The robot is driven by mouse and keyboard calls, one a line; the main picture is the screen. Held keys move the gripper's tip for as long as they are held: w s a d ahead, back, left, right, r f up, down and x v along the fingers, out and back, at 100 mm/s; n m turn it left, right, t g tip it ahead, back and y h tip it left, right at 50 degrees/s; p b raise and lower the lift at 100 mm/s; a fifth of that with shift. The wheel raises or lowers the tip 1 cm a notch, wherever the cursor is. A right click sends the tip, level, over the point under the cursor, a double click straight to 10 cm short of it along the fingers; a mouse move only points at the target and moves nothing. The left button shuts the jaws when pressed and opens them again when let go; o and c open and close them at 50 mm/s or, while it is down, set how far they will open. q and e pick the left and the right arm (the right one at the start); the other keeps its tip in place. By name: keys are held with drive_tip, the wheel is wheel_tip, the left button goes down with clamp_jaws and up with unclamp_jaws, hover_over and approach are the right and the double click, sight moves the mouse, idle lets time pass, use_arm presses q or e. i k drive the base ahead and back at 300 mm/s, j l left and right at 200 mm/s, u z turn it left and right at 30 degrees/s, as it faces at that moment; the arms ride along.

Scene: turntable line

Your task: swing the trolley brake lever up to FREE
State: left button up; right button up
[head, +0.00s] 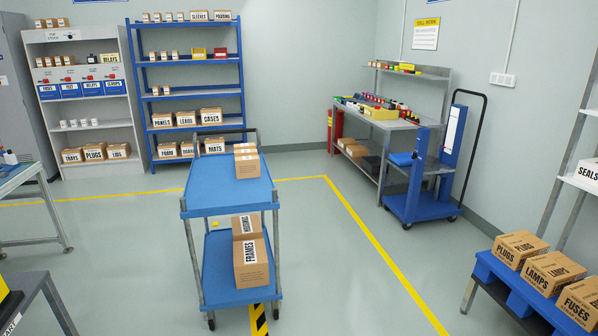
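The trolley (207,203) stands in the middle of the head view, with two blue decks on grey legs and small dark castors. Its dark push handle (228,131) rises at the far end. One small carton stack (247,167) stands on the top deck. A FRAMES carton (251,262) and another carton behind it stand on the lower deck. I cannot make out a brake lever or a FREE mark on the trolley; it may be hidden or too small. Neither of my grippers is in view.
Yellow floor lines (384,252) run around the trolley's area. A blue platform cart (424,206) and a workbench (388,122) stand at the back right. Cartons on a blue pallet (520,290) are at the lower right. Tables edge in at left. Floor right of the trolley is clear.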

sight(212, 188)
drive_tip(key=i+l+z, duration=0.4)
drive_tip(key=i, duration=0.95)
drive_tip(key=i+j+z, duration=0.2)
drive_tip(key=i+z, duration=0.2)
drive_tip(key=i, duration=0.95)
drive_tip(key=i+j+u, duration=0.15)
drive_tip(key=i+u, duration=0.2)
drive_tip(key=i, duration=0.15)
drive_tip(key=i+u, duration=0.7)
drive_tip(key=i, duration=0.25)
drive_tip(key=i+l+u, duration=0.3)
drive_tip(key=i, duration=0.15)
drive_tip(key=i+l+u, duration=0.5)
drive_tip(key=i+u, duration=0.35)
drive_tip(key=i+l+u, duration=0.25)
drive_tip(key=u, duration=0.25)
drive_tip(key=i+l+u, duration=0.25)
drive_tip(key=l+u, duration=0.25)
drive_tip(key=i+l+u, duration=0.2)
drive_tip(key=l+u, duration=0.25)
drive_tip(key=i+l+u, duration=0.1)
drive_tip(key=l+u, duration=0.4)
drive_tip(key=l, duration=0.15)
